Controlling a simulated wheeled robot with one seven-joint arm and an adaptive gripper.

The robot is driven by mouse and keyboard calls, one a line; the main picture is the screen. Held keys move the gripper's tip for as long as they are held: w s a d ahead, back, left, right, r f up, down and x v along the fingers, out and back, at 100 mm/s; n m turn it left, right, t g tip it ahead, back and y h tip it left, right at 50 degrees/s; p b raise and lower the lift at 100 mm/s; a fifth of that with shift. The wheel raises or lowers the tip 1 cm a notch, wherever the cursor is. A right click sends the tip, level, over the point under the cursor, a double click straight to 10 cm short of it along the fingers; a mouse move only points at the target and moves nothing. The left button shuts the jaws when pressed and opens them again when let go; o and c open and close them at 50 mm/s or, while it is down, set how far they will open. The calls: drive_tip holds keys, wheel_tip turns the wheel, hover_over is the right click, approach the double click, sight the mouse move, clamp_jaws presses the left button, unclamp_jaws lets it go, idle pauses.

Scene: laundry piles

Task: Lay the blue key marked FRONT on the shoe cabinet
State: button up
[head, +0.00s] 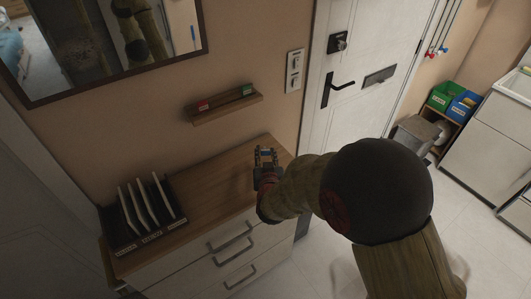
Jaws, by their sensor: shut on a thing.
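The shoe cabinet (213,180) stands against the wall, with a bare brown wooden top and pale drawers. My gripper (265,152) is over the right part of its top, near the back edge. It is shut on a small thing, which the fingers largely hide. A hint of blue shows between the fingers, fitting the blue key, but the FRONT marking cannot be read. I cannot tell whether the held thing touches the cabinet top.
A small wall shelf (228,109) above the cabinet carries a red item (203,105) and a green item (247,91). A black rack (143,232) with upright pale slats occupies the cabinet's left end. The middle of the top is clear. A white door (362,55) is at right.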

wheel_tip(320, 180, down, 8)
drive_tip(key=b, duration=0.7)
idle(0.4)
drive_tip(key=o, duration=1.2)
drive_tip(key=shift+s, duration=0.1)
drive_tip(key=v, duration=1.2)
drive_tip(key=shift+f, duration=0.1)
